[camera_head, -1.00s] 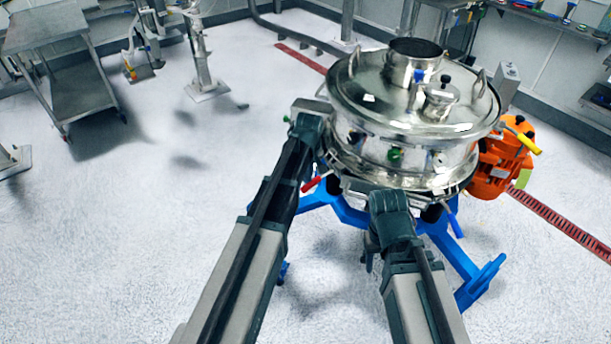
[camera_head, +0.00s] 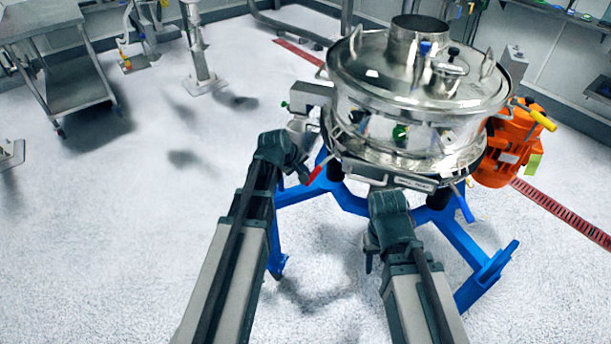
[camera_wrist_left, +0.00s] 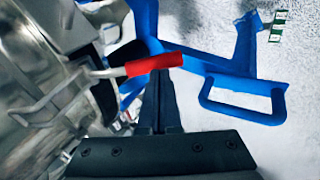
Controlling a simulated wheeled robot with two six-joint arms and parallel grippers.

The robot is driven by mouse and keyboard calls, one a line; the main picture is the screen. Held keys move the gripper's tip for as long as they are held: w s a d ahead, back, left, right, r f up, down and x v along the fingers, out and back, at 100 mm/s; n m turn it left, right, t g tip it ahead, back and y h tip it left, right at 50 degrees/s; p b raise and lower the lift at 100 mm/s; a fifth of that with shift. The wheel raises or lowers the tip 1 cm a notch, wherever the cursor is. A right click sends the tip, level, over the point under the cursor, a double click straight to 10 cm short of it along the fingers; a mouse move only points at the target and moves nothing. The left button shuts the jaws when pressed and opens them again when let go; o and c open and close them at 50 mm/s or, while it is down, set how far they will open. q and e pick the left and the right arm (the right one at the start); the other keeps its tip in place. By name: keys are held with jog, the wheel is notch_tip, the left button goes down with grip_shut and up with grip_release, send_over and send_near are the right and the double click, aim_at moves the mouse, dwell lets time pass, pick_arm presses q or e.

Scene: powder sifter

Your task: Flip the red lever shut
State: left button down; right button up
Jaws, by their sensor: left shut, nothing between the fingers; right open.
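The red lever (camera_head: 314,176) sticks out from the left side of the steel sifter (camera_head: 415,95), low near its lower rim. In the left wrist view the red lever (camera_wrist_left: 154,63) has a red sleeve on a thin metal rod. It lies across the picture just beyond the fingertips of my left gripper (camera_wrist_left: 164,80). These fingers are shut and empty; whether they touch the sleeve I cannot tell. In the head view the left fingers are not clear beside the sifter. My right gripper (camera_head: 390,181) is open at the sifter's front, its fingers mostly hidden.
A blue stand (camera_head: 345,197) carries the sifter, and its bars also show in the left wrist view (camera_wrist_left: 215,68). A blue lever (camera_head: 463,204) hangs at the front right. An orange motor (camera_head: 508,150) sits at the right.

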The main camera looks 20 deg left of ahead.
pick_arm(q)
jog(key=w+d+f+t+h+b, duration=0.3)
jog(key=f+t+b, duration=0.3)
jog(key=b, duration=1.1)
notch_tip(320, 180, down, 2)
jog(key=shift+w+f+n+h, duration=0.25)
jog(key=shift+w+n+h, duration=0.05)
jog(key=shift+w+h, duration=0.3)
jog(key=shift+d, duration=0.2)
